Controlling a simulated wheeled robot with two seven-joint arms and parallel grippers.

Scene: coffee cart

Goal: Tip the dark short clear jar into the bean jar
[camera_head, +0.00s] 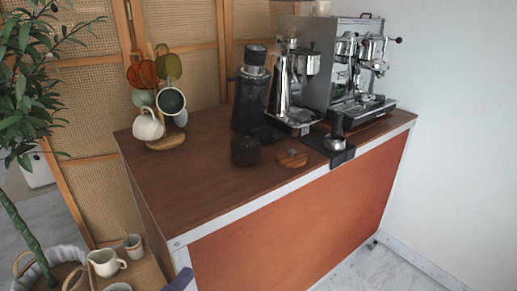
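A short clear jar (245,151) with dark contents stands upright on the brown cart top, near its front edge. No lid shows on it. A round wooden lid (292,158) with a small knob lies just to its right. Behind the short jar stands a tall dark vessel (250,100) with a black top; I cannot tell whether it is the bean jar. No other clear jar shows on the cart. Neither of my grippers can be made out. A small dark blue-grey shape at the bottom edge is too cut off to identify.
A silver grinder (281,88) and an espresso machine (345,65) stand at the back right. A small metal cup (335,142) sits on a dark mat. A mug tree (165,141) stands at the left. The cart top's front left is clear. A pitcher (106,262) stands lower left.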

